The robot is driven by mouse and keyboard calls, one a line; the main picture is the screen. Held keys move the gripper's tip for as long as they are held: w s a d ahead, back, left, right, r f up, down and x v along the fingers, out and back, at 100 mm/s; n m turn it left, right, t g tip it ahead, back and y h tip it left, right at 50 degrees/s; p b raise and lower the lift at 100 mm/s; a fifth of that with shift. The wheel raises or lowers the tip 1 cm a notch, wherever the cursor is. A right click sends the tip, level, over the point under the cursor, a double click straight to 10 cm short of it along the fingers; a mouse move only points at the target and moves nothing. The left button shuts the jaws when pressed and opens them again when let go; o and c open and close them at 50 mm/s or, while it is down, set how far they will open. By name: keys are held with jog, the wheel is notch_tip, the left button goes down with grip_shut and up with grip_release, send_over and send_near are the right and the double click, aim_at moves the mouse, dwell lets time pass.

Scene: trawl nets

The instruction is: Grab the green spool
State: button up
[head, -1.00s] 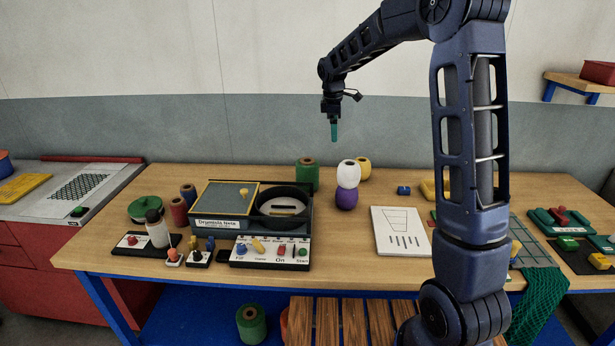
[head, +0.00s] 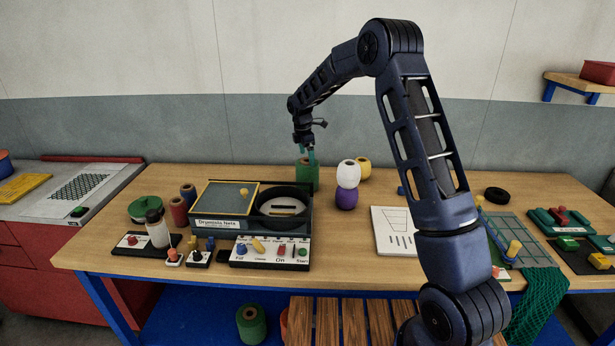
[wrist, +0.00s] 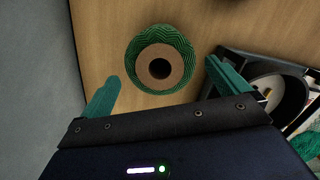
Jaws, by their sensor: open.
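The green spool (head: 306,176) stands upright on the table behind the drum machine. In the wrist view the green spool (wrist: 139,75) shows from above, with a tan core end and a dark hole. My gripper (head: 307,155) is just above the spool in the head view, its teal fingers pointing down. In the wrist view my gripper (wrist: 161,88) is open and empty, one finger to the left of the spool and one to its right. The spool lies slightly beyond the fingertips in that view. I cannot tell the exact height of the fingertips over its top.
The drum machine (head: 222,224) stands close in front of the spool. A white spool (head: 348,173) on a purple spool (head: 346,199) and a yellow spool (head: 363,168) stand to the right. Another green spool (head: 251,323) is below the table. The wall is close behind.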

aim_at(308, 167)
jog(key=shift+w+d+f, duration=0.1)
jog(key=shift+d+f, duration=0.05)
jog(key=shift+f, duration=1.6)
jog(key=shift+w+d+f, duration=0.1)
jog(key=shift+f, duration=1.6)
jog(key=shift+c, duration=0.4)
jog(key=shift+r, duration=0.1)
jog(key=c, duration=1.1)
